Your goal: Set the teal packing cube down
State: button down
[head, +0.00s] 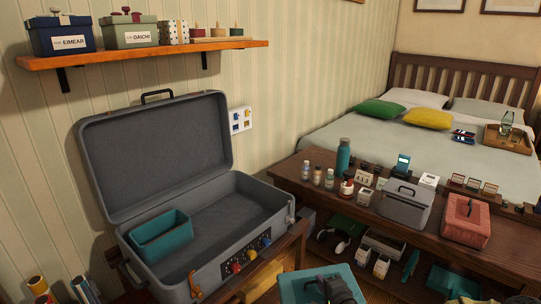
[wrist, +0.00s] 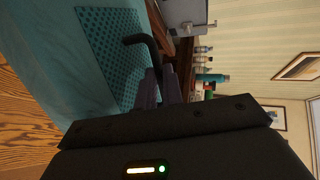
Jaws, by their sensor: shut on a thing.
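The teal packing cube (head: 300,286) is at the bottom edge of the head view, in front of the suitcase's right side and partly cut off. In the wrist view the cube (wrist: 85,75) fills the left side, with a mesh panel and a dark handle (wrist: 143,42). My gripper (wrist: 160,88) is shut on this handle; my dark gripper also shows over the cube in the head view (head: 330,286). The cube's underside is hidden, so I cannot tell what it touches.
An open grey suitcase (head: 215,258) holds a teal open-topped bin (head: 162,238) at its left; its floor right of the bin is clear. A wooden bench (head: 470,256) on the right carries bottles, a grey case (head: 405,208) and a red box (head: 466,222).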

jog(key=shift+f, duration=0.4)
notch_tip(320, 180, up, 4)
jog(key=p, duration=0.5)
jog(key=shift+r, duration=0.15)
notch_tip(320, 180, up, 22)
jog(key=s+m+h+p, duration=0.2)
jog(key=m+h+p, duration=0.1)
jog(key=p, duration=2.6)
jog(key=shift+t+h, duration=0.3)
jog(key=shift+h, duration=0.2)
jog(key=shift+s+f, duration=0.1)
jog(key=shift+f, duration=0.1)
jog(key=s+f, duration=0.5)
jog(key=f, duration=0.5)
jog(key=shift+s+f, duration=0.35)
jog(key=shift+s, duration=0.05)
